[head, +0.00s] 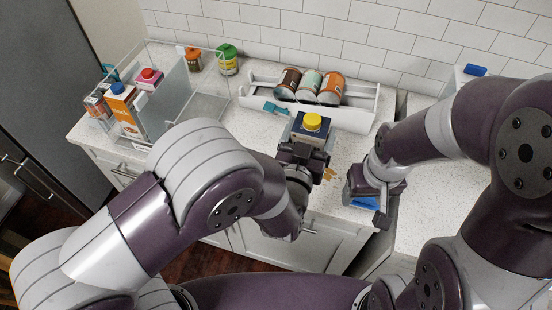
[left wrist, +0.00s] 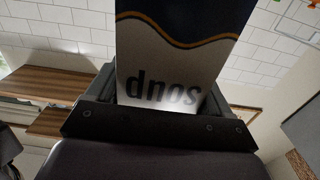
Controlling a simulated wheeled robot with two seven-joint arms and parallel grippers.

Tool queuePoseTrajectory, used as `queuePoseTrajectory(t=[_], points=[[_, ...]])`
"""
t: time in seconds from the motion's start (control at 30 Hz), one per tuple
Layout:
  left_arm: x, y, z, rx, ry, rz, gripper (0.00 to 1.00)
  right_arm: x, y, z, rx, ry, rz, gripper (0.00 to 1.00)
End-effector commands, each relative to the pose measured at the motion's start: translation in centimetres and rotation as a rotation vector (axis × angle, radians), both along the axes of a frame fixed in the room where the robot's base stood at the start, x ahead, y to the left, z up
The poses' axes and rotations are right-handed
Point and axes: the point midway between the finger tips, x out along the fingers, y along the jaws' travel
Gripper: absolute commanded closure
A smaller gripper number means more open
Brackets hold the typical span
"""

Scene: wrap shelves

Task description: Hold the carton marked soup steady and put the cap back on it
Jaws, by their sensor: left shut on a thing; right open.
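The soup carton (head: 309,133) stands upright on the counter, blue and white, with a yellow cap (head: 312,121) on its top. I cannot tell how firmly the cap sits. My left gripper (head: 302,156) is shut on the carton from the front side and hides its lower part. In the left wrist view the carton (left wrist: 172,60) shows its "soup" lettering upside down between the jaws (left wrist: 158,108). My right gripper (head: 372,205) is open, low at the counter's front edge, right of the carton and apart from it. A blue thing (head: 362,203) shows under it, partly hidden.
Behind the carton, a white rack (head: 353,122) holds several cans. A small teal thing (head: 275,108) lies in front of it. At left are a clear-walled bin (head: 165,105), cartons (head: 122,101) and two jars (head: 227,60). A blue item (head: 475,70) lies back right.

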Motion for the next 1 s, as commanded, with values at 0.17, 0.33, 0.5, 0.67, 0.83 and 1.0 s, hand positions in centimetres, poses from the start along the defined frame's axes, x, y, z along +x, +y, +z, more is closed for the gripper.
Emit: queuePoseTrajectory(t=[0.17, 0.33, 0.5, 0.67, 0.83, 1.0], points=[[0.4, 0.3, 0.0, -0.001, -0.004, 0.002, 1.0, 0.0, 0.0, 0.2, 0.0, 0.0, 0.0, 0.35], [2.7, 2.3, -1.6, -0.001, -0.002, 0.007, 1.0, 0.0, 0.0, 1.0, 0.0, 0.0, 0.0, 0.35], [5.4, 4.7, -3.8, -0.001, -0.002, 0.007, 1.0, 0.0, 0.0, 1.8, 0.0, 0.0, 0.0, 0.35], [7.6, 6.6, -5.7, -0.002, -0.003, 0.005, 1.0, 0.0, 0.0, 2.3, 0.0, 0.0, 0.0, 0.35], [8.8, 7.6, -6.7, -0.002, -0.004, 0.001, 1.0, 0.0, 0.0, 2.5, 0.0, 0.0, 0.0, 0.35], [8.9, 7.7, -6.8, -0.002, -0.004, 0.0, 1.0, 0.0, 0.0, 2.4, 0.0, 0.0, 0.0, 0.35]])
